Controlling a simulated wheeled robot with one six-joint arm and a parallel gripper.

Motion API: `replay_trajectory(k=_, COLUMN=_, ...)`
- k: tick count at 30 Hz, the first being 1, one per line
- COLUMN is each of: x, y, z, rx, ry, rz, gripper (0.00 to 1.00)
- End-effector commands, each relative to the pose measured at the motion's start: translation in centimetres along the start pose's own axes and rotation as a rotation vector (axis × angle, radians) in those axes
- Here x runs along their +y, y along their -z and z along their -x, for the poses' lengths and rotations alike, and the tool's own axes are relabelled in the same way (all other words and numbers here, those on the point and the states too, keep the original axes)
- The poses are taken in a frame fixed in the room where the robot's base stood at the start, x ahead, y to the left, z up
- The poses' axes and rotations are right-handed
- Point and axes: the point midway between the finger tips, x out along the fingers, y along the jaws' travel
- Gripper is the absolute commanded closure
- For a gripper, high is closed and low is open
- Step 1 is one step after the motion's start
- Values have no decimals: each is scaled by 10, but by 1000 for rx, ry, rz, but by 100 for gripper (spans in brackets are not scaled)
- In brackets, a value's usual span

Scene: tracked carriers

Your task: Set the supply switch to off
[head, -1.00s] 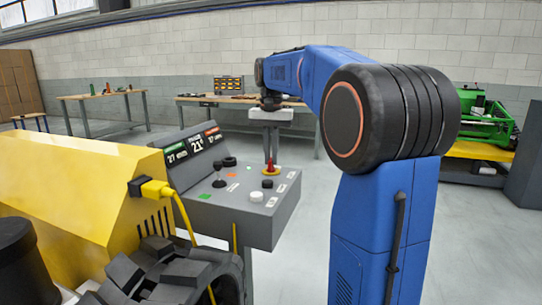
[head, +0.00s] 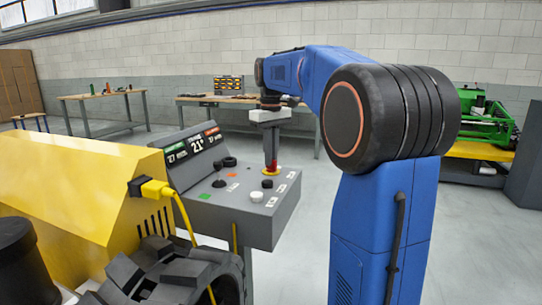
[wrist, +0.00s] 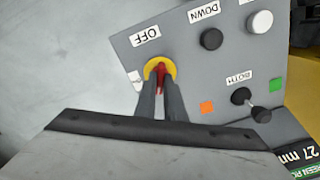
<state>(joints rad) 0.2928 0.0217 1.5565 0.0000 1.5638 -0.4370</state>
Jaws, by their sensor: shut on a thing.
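The supply switch, a red handle (head: 270,170) on a yellow round base, stands at the far right part of the grey sloped control panel (head: 235,228). In the wrist view the red handle (wrist: 161,70) shows between my fingertips, with the yellow ring (wrist: 149,63) around it. An OFF label (wrist: 147,36) lies on the panel beside the ring. My gripper (head: 271,162) points down and is shut on the red handle; its fingers (wrist: 160,85) also show in the wrist view. The fingers hide part of the handle, so I cannot tell its exact turn.
The panel also bears a black knob (wrist: 211,38), a white button (wrist: 260,21), a black lever (wrist: 241,96), an orange patch (wrist: 207,107) and a green patch (wrist: 277,85). A yellow machine (head: 95,190) with a cable stands left of the panel. Open floor lies right.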

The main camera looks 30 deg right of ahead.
Motion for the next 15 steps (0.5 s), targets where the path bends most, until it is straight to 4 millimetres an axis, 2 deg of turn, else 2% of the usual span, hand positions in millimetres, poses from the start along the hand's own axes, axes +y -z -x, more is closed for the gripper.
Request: replay_trajectory(k=15, x=0, y=0, z=1, rx=2, ry=-1, rz=401, gripper=100)
